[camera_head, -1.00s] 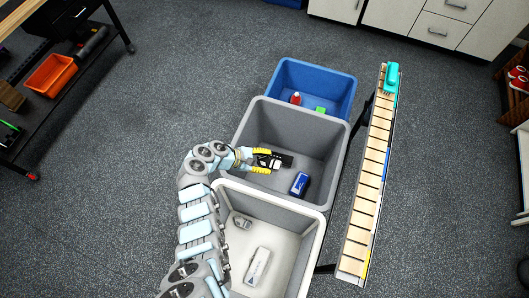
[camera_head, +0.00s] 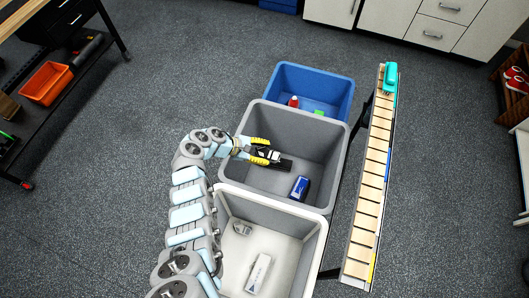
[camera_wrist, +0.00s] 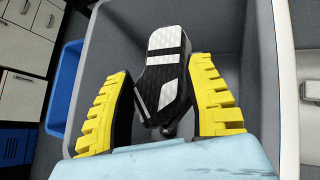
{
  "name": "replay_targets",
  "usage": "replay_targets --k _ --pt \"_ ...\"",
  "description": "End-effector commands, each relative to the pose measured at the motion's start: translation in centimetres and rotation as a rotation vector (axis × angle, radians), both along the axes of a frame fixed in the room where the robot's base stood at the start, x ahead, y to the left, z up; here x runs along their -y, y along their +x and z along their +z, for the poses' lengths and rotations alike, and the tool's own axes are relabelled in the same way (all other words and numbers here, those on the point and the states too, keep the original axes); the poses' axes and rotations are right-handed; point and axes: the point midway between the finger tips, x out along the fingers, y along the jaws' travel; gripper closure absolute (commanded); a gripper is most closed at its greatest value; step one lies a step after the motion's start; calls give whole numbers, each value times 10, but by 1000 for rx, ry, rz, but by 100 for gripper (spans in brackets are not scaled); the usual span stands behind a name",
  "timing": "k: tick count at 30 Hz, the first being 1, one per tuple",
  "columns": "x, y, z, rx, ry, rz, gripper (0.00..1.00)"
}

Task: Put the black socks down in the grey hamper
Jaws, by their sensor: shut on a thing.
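The black socks (camera_head: 283,164) have white stripes and sit between the yellow fingers of my gripper (camera_head: 262,150). In the wrist view the socks (camera_wrist: 166,65) stick out beyond the fingertips of my gripper (camera_wrist: 165,95), which is shut on them. The grey hamper (camera_head: 335,150) is the middle one of three bins. My gripper and the socks are over or within its opening, towards its left side; how deep is hard to tell. A blue item (camera_head: 299,188) with a white mark lies on the hamper's floor. The grey hamper's wall (camera_wrist: 120,25) surrounds the socks in the wrist view.
A blue bin (camera_head: 337,80) behind holds a red item (camera_head: 294,102) and a green one. A white bin (camera_head: 318,245) in front holds a pale box (camera_head: 258,274) and a grey item. A slatted conveyor (camera_head: 370,175) runs along the right, with a teal item (camera_head: 390,78) at its far end.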

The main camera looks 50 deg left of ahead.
Motion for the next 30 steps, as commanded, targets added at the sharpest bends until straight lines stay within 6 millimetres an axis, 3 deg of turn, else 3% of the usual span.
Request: replay_targets --k 3,30 --pt "0 0 -17 0 0 0 79" --pt "0 0 -99 0 -1 1 79"
